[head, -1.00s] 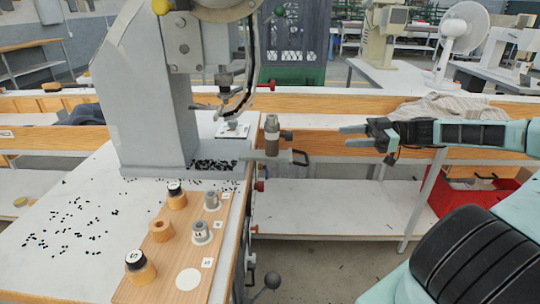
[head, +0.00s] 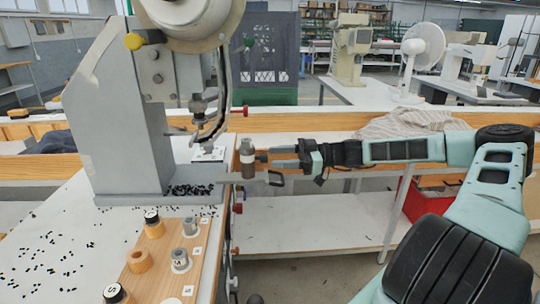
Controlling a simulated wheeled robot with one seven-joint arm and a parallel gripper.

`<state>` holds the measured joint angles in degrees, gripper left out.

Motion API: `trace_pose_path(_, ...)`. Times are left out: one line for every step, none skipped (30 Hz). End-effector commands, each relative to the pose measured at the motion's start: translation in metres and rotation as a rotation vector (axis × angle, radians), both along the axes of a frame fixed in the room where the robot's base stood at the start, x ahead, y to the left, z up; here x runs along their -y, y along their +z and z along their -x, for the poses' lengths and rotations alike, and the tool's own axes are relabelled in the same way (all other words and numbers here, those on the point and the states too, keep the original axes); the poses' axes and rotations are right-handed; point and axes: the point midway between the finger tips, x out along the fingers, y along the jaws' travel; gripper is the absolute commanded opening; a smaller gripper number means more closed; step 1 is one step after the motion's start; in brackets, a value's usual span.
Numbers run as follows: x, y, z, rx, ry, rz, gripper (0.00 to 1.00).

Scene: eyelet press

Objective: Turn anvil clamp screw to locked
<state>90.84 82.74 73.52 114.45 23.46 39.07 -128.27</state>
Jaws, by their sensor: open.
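The anvil clamp screw looks like a small dark brown knob (head: 262,157) sticking out to the right of the upright grey and brown anvil post (head: 248,160). The post stands on a grey arm at the right side of the press (head: 130,110). My gripper (head: 273,157) points left, level with the knob. Its two fingers are apart, with the tips close to the knob's right end. I cannot tell whether they touch or surround it. No lock marking is readable.
A black loop handle (head: 275,179) sits just below my gripper. A wooden board (head: 150,285) with dies lies on the white table, front left. A wooden-edged bench (head: 330,210) runs behind, with a cloth (head: 415,122) on it and a red bin (head: 415,205) below.

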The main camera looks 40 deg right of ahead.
Motion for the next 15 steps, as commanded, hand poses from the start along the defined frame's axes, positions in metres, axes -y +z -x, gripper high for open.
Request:
trace_pose_path(-0.008, 0.001, -0.004, 0.000, 0.003, -0.002, 0.48)
trace_pose_path(-0.011, 0.001, -0.006, -0.001, 0.002, -0.002, 0.48)
trace_pose_path(-0.015, 0.001, -0.009, -0.001, 0.002, -0.002, 0.48)
trace_pose_path(-0.017, 0.001, -0.010, 0.000, 0.002, -0.001, 0.48)
trace_pose_path(-0.019, 0.001, -0.012, 0.000, 0.002, -0.001, 0.48)
trace_pose_path(-0.021, 0.000, -0.013, 0.000, 0.001, 0.000, 0.48)
trace_pose_path(-0.022, 0.000, -0.014, 0.000, 0.001, 0.000, 0.48)
trace_pose_path(-0.023, 0.000, -0.015, -0.001, 0.000, -0.001, 0.48)
trace_pose_path(-0.024, 0.000, -0.015, -0.001, 0.000, -0.001, 0.48)
trace_pose_path(-0.025, 0.000, -0.016, -0.001, 0.000, -0.001, 0.48)
trace_pose_path(-0.025, 0.000, -0.016, -0.001, 0.000, -0.001, 0.48)
trace_pose_path(-0.025, 0.000, -0.016, -0.001, 0.000, -0.001, 0.48)
trace_pose_path(-0.025, 0.000, -0.016, -0.001, 0.000, -0.001, 0.48)
trace_pose_path(-0.025, 0.000, -0.016, -0.001, 0.000, -0.001, 0.48)
trace_pose_path(-0.025, 0.000, -0.016, -0.001, 0.000, -0.001, 0.48)
